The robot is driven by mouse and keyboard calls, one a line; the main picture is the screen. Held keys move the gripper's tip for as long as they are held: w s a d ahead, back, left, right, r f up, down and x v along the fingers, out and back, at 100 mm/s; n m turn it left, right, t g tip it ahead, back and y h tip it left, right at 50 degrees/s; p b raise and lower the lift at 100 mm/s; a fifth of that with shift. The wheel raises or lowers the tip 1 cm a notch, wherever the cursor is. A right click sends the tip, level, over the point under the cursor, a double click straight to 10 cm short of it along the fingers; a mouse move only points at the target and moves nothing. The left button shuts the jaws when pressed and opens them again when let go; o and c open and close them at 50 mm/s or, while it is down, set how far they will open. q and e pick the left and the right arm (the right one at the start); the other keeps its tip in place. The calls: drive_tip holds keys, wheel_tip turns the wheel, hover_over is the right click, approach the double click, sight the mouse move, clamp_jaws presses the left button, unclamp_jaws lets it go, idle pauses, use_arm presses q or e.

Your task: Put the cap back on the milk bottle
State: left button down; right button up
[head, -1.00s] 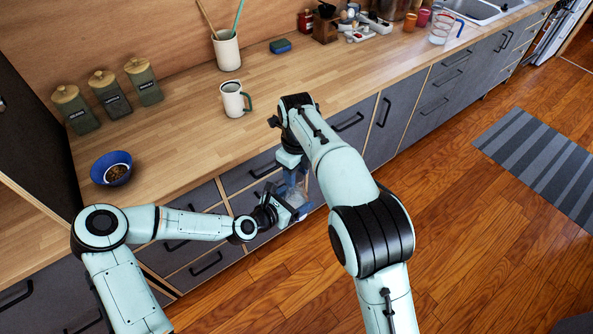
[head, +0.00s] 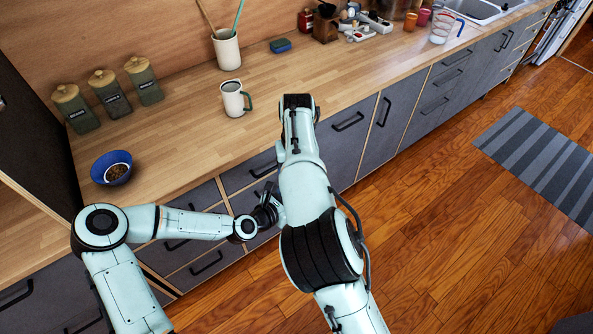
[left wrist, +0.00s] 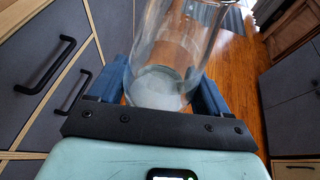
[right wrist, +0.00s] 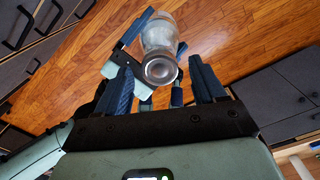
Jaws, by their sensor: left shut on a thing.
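The milk bottle is clear glass with a whitish layer at its base (left wrist: 158,88). My left gripper (left wrist: 162,78) is shut on it, one blue finger on each side. In the right wrist view the bottle (right wrist: 158,38) shows from its mouth end, with a pale ring around a brownish centre. I cannot make out a separate cap. My right gripper (right wrist: 161,72) is open, its blue fingers wide apart, with the bottle's mouth in view between them; I cannot tell the gap in depth. In the head view my right arm hides the bottle and most of both grippers.
The wooden counter (head: 200,125) runs along the wall above grey drawers (head: 245,178). A white mug (head: 233,98), a blue bowl (head: 111,167) and several lidded jars stand on it. The wooden floor to the right is clear, with a striped mat (head: 540,150).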

drive_tip(key=shift+r, duration=2.3)
drive_tip(key=shift+c, duration=0.3)
